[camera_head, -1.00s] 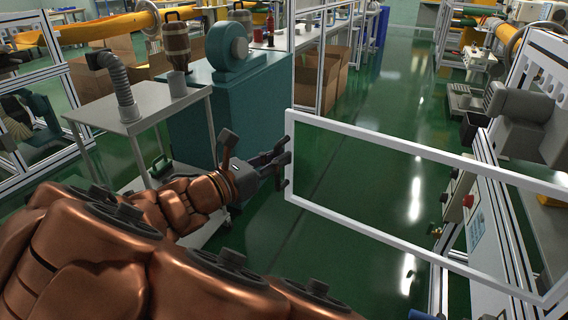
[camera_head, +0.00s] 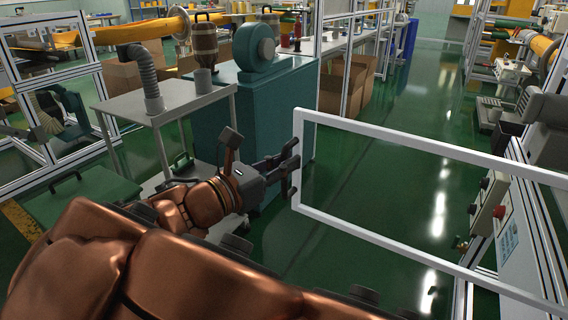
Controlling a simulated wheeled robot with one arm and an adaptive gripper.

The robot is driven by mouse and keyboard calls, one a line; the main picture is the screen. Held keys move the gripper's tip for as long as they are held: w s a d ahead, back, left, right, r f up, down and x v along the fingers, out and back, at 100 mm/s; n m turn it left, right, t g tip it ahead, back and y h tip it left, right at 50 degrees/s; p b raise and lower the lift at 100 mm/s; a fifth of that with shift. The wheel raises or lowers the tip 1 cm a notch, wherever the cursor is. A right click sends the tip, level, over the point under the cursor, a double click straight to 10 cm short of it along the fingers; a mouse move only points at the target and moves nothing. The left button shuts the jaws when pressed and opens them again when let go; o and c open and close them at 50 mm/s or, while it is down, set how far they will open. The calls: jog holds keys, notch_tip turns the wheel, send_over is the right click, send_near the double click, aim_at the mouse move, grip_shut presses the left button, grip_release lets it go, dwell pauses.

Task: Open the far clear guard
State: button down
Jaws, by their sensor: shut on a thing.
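The clear guard (camera_head: 420,143) is a white-framed transparent panel that stands out from the machine frame at the right, across the aisle. Its free end is the upright edge at the left. My gripper (camera_head: 290,168) is at that edge, shut on the guard's handle, which is mostly hidden by the fingers. My copper-coloured arm reaches to it from the lower left. The guard's hinge side lies beyond the right part of the picture.
A grey cart (camera_head: 180,104) with a flexible hose and a teal blower cabinet (camera_head: 262,130) stand close behind my gripper. A control panel with a red button (camera_head: 499,212) is at the right. The green floor beyond the guard is clear.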

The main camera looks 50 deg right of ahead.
jog(key=shift+s, duration=0.2)
jog(key=c, duration=1.2)
grip_release()
jog(key=shift+w+a, duration=0.1)
jog(key=a, duration=1.1)
jog(key=shift+w+a, duration=0.25)
jog(key=shift+a, duration=0.15)
